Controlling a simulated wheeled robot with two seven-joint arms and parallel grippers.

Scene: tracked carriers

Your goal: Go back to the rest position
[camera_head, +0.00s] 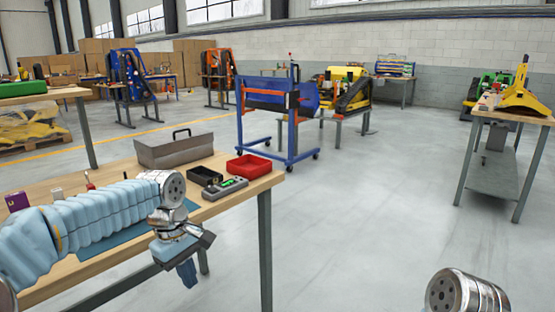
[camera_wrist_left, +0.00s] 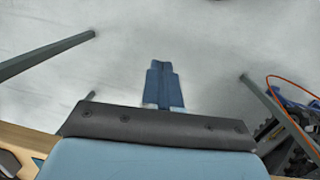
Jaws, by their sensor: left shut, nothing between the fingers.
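My left arm, in a pale blue sleeve, comes in from the left in the head view. My left gripper (camera_head: 187,273) hangs just beyond the front edge of the wooden workbench (camera_head: 262,183), pointing down over the floor. In the left wrist view my left gripper (camera_wrist_left: 164,68) has its blue fingers together, with only bare grey floor past them. It is shut and empty. Of my right arm only a round metal joint shows at the bottom right of the head view. My right gripper is out of view.
On the workbench are a grey toolbox (camera_head: 188,150), a red tray (camera_head: 249,166), a black tray (camera_head: 205,176) and a handheld meter (camera_head: 225,188). A blue wheeled cart (camera_head: 290,113) stands behind it. Another table (camera_head: 510,118) stands at right. The floor (camera_head: 380,220) between is clear.

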